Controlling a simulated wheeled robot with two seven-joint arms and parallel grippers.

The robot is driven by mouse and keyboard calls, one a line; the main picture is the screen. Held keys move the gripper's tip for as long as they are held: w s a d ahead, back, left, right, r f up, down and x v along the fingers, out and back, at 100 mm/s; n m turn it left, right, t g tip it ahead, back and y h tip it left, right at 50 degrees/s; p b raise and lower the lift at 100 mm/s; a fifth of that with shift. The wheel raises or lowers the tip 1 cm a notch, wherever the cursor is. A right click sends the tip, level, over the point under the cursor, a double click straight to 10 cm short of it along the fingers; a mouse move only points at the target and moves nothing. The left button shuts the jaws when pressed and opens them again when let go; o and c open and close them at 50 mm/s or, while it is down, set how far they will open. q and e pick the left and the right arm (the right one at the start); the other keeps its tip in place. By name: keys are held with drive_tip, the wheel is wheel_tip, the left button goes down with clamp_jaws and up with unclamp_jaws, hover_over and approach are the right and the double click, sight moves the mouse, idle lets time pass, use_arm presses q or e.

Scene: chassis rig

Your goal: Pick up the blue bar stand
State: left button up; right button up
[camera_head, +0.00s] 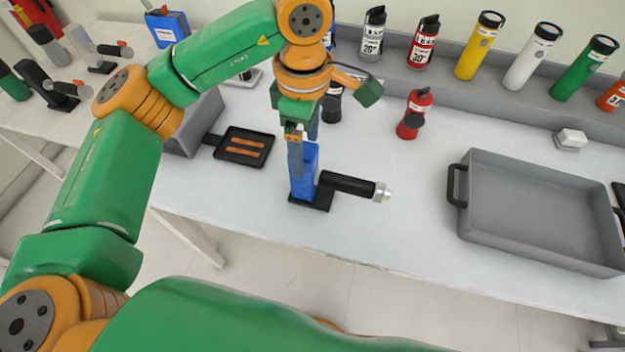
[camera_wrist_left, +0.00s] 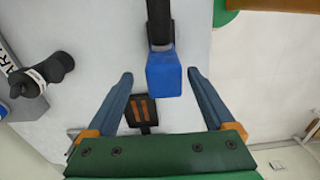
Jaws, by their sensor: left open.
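The blue bar stand (camera_head: 310,172) stands upright on the white table, with a black base and a black bar with a metal tip pointing right. My left gripper (camera_head: 299,168) is open and points down at the top of its blue post, partly covering it. In the left wrist view, the blue post top (camera_wrist_left: 176,82) shows ahead between the spread fingers (camera_wrist_left: 160,76), nearer the right-hand finger. I cannot tell whether a finger touches it. My right gripper is not in view.
A black tray with orange strips (camera_head: 243,147) lies left of the stand. A red bottle (camera_head: 414,113) stands behind it to the right. A large grey bin (camera_head: 540,205) sits at the right. Several bottles and torches line the back shelf.

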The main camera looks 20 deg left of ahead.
sight(310, 175)
use_arm(q)
drive_tip(key=shift+s+d+f, duration=0.1)
drive_tip(key=shift+s+f, duration=0.2)
drive_tip(key=shift+f, duration=0.2)
drive_tip(key=shift+s+d+f+p, duration=0.15)
drive_tip(key=shift+f+p, duration=0.1)
drive_tip(key=shift+p, duration=0.15)
drive_tip(key=f+p, duration=0.1)
drive_tip(key=f, duration=0.2)
drive_tip(key=f+p, duration=0.1)
drive_tip(key=f, duration=0.2)
drive_tip(key=shift+w+d, duration=0.15)
drive_tip(key=shift+w, duration=0.05)
clamp_jaws()
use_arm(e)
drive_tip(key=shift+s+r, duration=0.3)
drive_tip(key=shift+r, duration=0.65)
